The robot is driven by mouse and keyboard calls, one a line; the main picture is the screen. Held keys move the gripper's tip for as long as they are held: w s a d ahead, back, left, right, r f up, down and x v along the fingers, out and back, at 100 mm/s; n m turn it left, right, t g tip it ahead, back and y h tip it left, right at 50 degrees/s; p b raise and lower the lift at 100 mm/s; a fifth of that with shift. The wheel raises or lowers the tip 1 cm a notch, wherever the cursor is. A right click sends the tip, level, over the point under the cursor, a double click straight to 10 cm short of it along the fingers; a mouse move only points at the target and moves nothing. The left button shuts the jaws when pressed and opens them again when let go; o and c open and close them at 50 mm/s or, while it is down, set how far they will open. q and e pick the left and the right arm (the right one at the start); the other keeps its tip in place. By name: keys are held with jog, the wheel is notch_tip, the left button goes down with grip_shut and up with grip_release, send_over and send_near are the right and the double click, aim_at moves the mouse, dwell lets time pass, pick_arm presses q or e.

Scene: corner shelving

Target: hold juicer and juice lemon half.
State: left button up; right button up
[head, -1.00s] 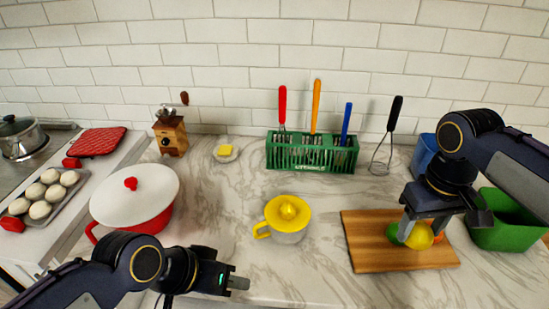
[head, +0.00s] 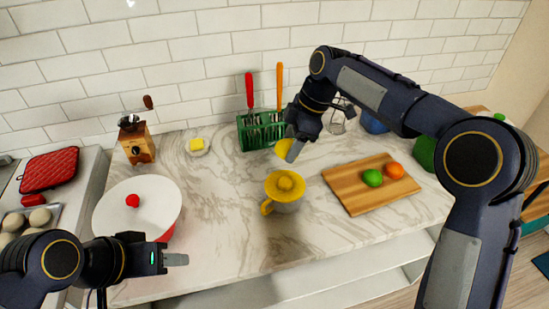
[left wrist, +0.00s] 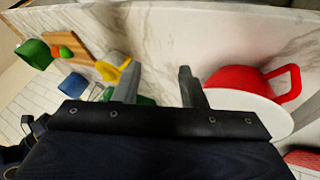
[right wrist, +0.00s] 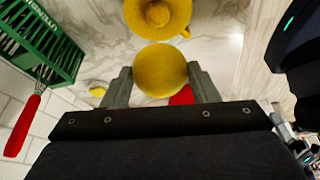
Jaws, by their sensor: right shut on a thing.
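The juicer (head: 285,186) has a yellow reamer top, a yellow handle on its left and a grey cup below. It stands on the marble counter and also shows at the top of the right wrist view (right wrist: 157,14). My right gripper (head: 290,149) is shut on the yellow lemon half (right wrist: 160,71), held above the counter just behind the juicer in the head view. The lemon also shows in the head view (head: 283,147). My left gripper (head: 176,259) is open and empty near the counter's front edge, left of the juicer; its fingers are apart in the left wrist view (left wrist: 158,88).
A cutting board (head: 350,203) with a lime (head: 372,178) and an orange (head: 394,171) lies to the right. A green utensil rack (head: 262,131) stands behind. A red pot with a white lid (head: 150,205) is at left. Counter around the juicer is mostly clear.

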pick_arm(q)
jog(key=w+d+r+m+g, duration=0.1)
jog(key=w+r+m+g, duration=0.1)
jog(key=w, duration=0.5)
jog(key=m+g+y, duration=0.3)
jog(key=m+y, duration=0.1)
jog(key=m, duration=0.1)
send_over(263, 205)
notch_tip(263, 205, down, 5)
jog(key=shift+a+f, duration=0.1)
notch_tip(263, 205, down, 12)
grip_shut()
jog(key=shift+c, duration=1)
grip_release()
